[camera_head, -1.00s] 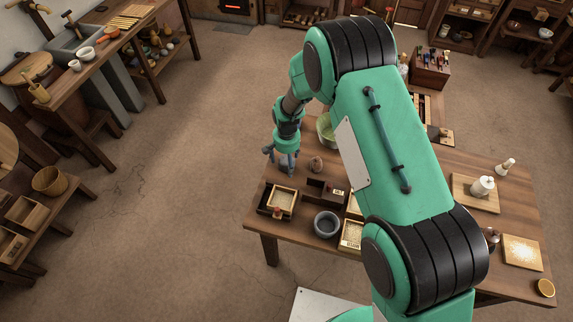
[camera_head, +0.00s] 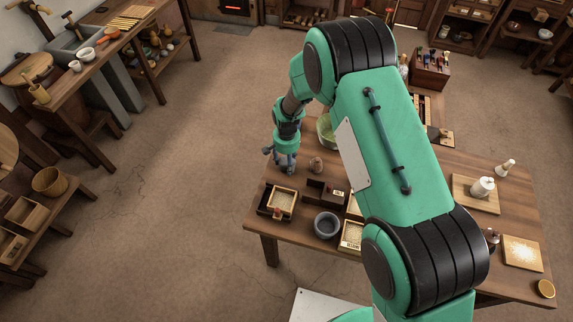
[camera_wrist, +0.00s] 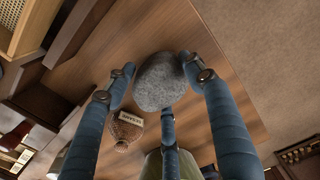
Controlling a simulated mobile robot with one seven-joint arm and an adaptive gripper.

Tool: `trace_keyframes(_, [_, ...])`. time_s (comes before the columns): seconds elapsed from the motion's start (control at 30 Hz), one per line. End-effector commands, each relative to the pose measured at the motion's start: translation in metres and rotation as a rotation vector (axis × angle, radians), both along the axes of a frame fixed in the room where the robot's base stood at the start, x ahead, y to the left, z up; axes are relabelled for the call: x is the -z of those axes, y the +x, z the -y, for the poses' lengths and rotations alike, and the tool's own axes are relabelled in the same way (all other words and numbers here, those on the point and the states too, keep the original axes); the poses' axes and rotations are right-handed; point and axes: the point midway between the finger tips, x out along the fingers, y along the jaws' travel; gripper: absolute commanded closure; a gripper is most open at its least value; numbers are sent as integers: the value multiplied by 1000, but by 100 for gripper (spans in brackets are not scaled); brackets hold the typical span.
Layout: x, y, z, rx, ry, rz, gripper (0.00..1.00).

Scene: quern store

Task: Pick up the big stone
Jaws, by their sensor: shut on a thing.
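The big stone is a grey, speckled, rounded stone (camera_wrist: 160,82) in the middle of the wrist view. My gripper (camera_wrist: 157,88) has blue fingers on the left, the right and below the stone, and it is shut on the stone. In the head view my gripper (camera_head: 285,165) is over the left part of the wooden table (camera_head: 262,222). The stone cannot be made out there. Whether the stone touches the table is not clear.
A brown, rounded thing with a label (camera_wrist: 126,128) lies close to the left finger. It stands right of my gripper in the head view (camera_head: 317,165). A grey bowl (camera_head: 327,224) and a tray of pale grain (camera_head: 283,199) stand nearer the table's front.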

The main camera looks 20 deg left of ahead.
Motion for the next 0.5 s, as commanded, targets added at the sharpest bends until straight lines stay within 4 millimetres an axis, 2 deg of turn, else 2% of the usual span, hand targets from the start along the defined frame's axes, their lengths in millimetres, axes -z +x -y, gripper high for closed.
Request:
trace_keyframes(0.27, [-7, 1, 0, 0, 1, 1, 97])
trace_keyframes(0.5, [-33, 1, -1, 0, 2, 3, 97])
